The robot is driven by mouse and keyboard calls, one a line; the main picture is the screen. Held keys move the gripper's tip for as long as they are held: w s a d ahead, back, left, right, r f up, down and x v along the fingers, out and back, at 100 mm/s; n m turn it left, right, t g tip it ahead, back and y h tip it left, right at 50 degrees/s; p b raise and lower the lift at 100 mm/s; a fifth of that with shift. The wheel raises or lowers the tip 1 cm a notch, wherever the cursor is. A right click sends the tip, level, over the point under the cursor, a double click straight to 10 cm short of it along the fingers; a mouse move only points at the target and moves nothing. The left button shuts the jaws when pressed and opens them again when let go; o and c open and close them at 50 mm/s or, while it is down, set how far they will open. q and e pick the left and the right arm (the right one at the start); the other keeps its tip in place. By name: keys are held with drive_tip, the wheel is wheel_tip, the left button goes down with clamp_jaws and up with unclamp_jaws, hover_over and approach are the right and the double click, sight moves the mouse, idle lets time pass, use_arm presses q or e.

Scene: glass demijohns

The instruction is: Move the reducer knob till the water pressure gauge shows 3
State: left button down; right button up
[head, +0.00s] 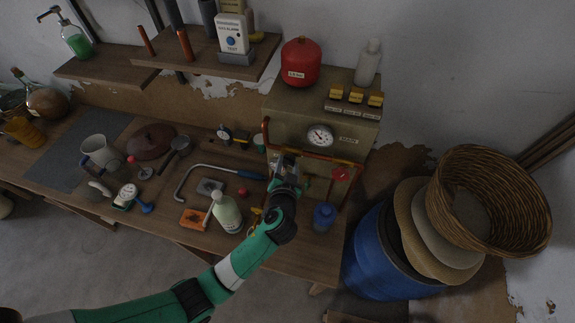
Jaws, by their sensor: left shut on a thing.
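The water pressure gauge (320,136) is a round white dial on the front of the tan panel box (290,122). Its needle is visible, but the figures are too small to read. My left arm reaches up from the bottom left. Its gripper (285,160) is at the pipework below and left of the gauge, shut on what appears to be the reducer knob. The gripper hides the knob almost completely, so its turn cannot be seen. My right gripper is not in view.
A copper pipe (310,154) runs below the gauge, with a red valve handle (341,173) to the right. A blue container (324,216) and a pale spray bottle (226,212) stand near my arm. A red gas cylinder (300,62) stands on the box.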

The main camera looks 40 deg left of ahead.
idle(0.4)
use_arm(q)
drive_tip(key=shift+c, duration=1.6)
unclamp_jaws()
